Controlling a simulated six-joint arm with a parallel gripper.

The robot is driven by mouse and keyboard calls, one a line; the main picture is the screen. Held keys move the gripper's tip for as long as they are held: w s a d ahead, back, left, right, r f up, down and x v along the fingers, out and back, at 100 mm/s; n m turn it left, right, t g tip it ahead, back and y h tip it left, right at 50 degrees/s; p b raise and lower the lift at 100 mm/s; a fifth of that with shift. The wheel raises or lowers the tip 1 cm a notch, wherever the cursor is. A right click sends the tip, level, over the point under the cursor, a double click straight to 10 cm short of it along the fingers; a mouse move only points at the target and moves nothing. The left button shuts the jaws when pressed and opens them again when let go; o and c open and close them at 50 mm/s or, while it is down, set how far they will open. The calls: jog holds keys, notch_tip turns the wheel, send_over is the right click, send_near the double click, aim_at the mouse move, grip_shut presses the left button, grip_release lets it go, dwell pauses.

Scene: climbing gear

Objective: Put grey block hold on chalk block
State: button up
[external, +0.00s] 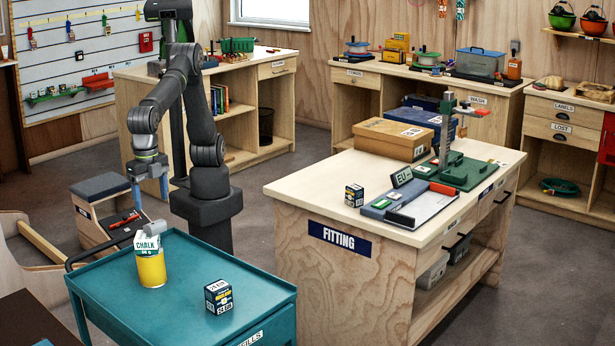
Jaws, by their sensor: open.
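A white piece marked CHALK (147,243) sits at the top of a yellow cylinder (152,270) on the teal trolley. I take this white piece to be the chalk block. A small grey piece (156,227) shows at its upper right edge and appears to touch it; it may be the grey block hold, but it is too small to tell. My gripper (150,198) points down with its two blue fingers apart and nothing visible between them. In the picture it is just above the grey piece and the chalk; the exact gap in depth is unclear.
A dark labelled box (219,296) stands on the teal trolley (180,320), right of the yellow cylinder. The trolley top between them is clear. The FITTING bench (300,190) to the right carries a small box (354,195) and a measuring board (425,208).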

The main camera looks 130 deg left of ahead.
aim_at(155, 226)
jog(key=shift+r, duration=2.35)
jog(key=shift+f, duration=0.15)
notch_tip(155, 226, down, 12)
jog(key=shift+r, duration=1.9)
jog(key=shift+f, duration=0.1)
